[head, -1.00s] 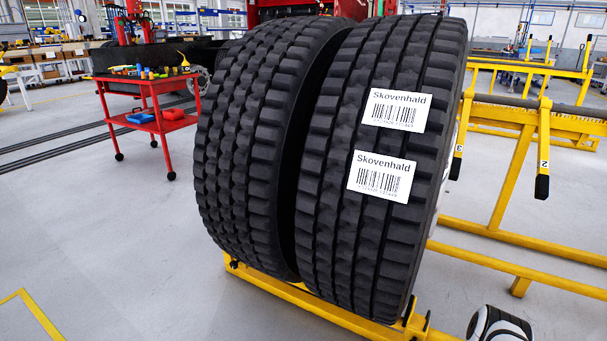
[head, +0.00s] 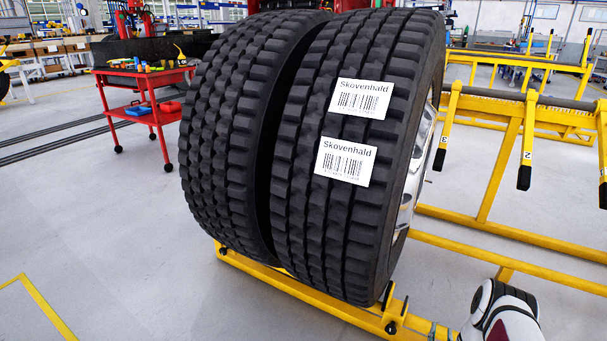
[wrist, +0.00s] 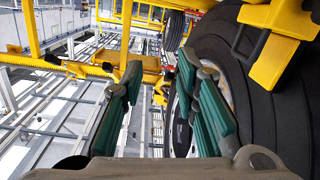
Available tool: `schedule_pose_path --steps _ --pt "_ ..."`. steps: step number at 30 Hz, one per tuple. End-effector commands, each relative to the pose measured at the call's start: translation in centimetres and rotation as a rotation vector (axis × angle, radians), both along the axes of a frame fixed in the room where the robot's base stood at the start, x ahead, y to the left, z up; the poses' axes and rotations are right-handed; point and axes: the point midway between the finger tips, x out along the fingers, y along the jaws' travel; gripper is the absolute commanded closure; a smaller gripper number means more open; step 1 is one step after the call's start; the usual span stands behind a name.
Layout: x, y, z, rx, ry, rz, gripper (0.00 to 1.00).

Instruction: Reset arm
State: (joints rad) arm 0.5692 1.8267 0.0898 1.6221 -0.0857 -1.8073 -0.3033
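My gripper (wrist: 160,100) shows in the wrist view with its two green-padded fingers spread wide apart. Nothing is between the fingers. A black tyre with a silver rim fills the right side of the wrist view, close beside the right finger; I cannot tell whether they touch. In the head view my gripper is out of sight, and only a white and black part of my arm shows at the bottom right. Two large wheels, the left wheel (head: 225,140) and the right wheel (head: 325,215), stand upright side by side. The right one bears two "Skovenhald" barcode labels.
The wheels stand on a yellow floor frame (head: 300,291). A yellow rack (head: 500,170) with numbered hooks stands to the right. A red tool cart (head: 145,105) is at the back left. Grey floor (head: 110,230) at the left is clear.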

Motion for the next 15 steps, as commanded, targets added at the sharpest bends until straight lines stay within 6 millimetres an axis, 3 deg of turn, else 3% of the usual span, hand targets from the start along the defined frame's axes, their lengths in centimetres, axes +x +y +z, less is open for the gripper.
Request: schedule_pose_path --steps 8,15 --pt "5.1 -0.7 3.5 0.041 0.064 0.051 0.72" --pt "11.2 -0.3 9.8 0.103 0.177 0.122 0.72"
